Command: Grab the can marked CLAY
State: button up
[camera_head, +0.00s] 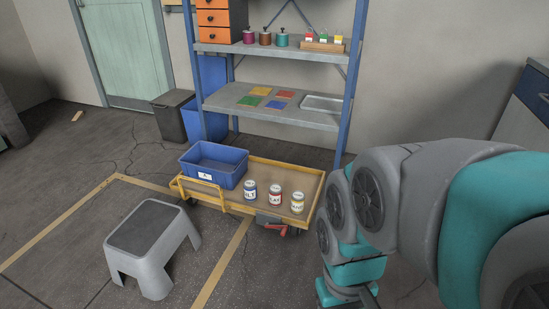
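Three small cans stand upright in a row on the yellow-framed cart. The left can has a blue label (249,190) that seems to end in "LT". The middle can has a red label (274,195); its small lettering looks like "CLA", with the end hard to read. The right can has a yellow label (297,203) whose word I cannot read surely. The cans stand close together but apart. My arm fills the right side and bends down to the right of the cart; my gripper is not visible.
The cart (313,182) also carries a blue bin (236,178) left of the cans. A grey step stool (150,267) stands in front on the left. A blue-post shelf (222,96) with jars and coloured squares rises behind. Floor in front of the cart is mostly clear.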

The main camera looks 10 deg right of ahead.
aim_at(276, 190)
jog(key=i+j, duration=0.15)
jog(key=j, duration=0.2)
jog(key=i+j+z, duration=0.15)
jog(key=j, duration=0.2)
jog(key=i+j, duration=0.2)
jog(key=j, duration=0.15)
jog(key=i+j+z, duration=0.15)
jog(key=j, duration=0.2)
jog(key=i+j, duration=0.1)
jog(key=j, duration=0.3)
jog(key=i+j+z, duration=0.15)
jog(key=j, duration=0.25)
jog(key=i+j, duration=0.1)
jog(key=j, duration=0.3)
jog(key=l+z, duration=0.05)
